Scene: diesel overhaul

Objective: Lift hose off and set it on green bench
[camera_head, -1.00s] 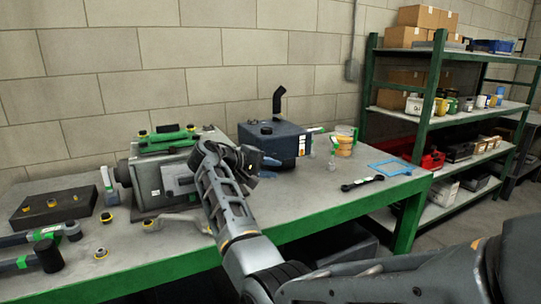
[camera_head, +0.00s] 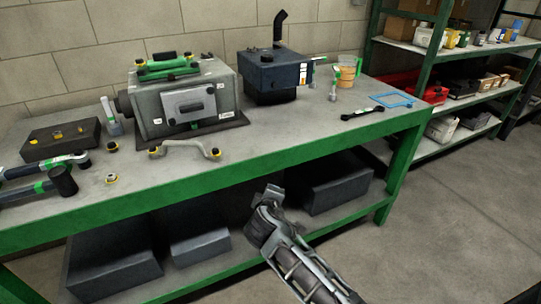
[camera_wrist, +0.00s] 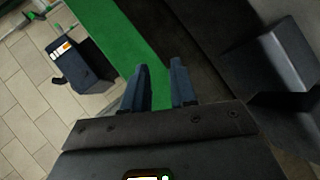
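A grey curved hose (camera_head: 185,149) with black-and-yellow end fittings lies on the green-edged bench (camera_head: 310,133), in front of the grey engine block (camera_head: 185,100). It looks apart from the block. My gripper (camera_head: 273,192) is in front of the bench, lower than its top and right of the hose. In the wrist view, my gripper's two dark fingers (camera_wrist: 159,82) stand apart with nothing between them. The green bench edge (camera_wrist: 125,40) shows beyond them. The hose is not seen in the wrist view.
A dark blue unit (camera_head: 272,75) with a black pipe stands behind on the bench. A wrench (camera_head: 362,113), a blue frame (camera_head: 394,100) and a dark tray (camera_head: 62,140) also lie there. Dark boxes (camera_head: 340,182) fill the lower shelf. A stocked rack stands right.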

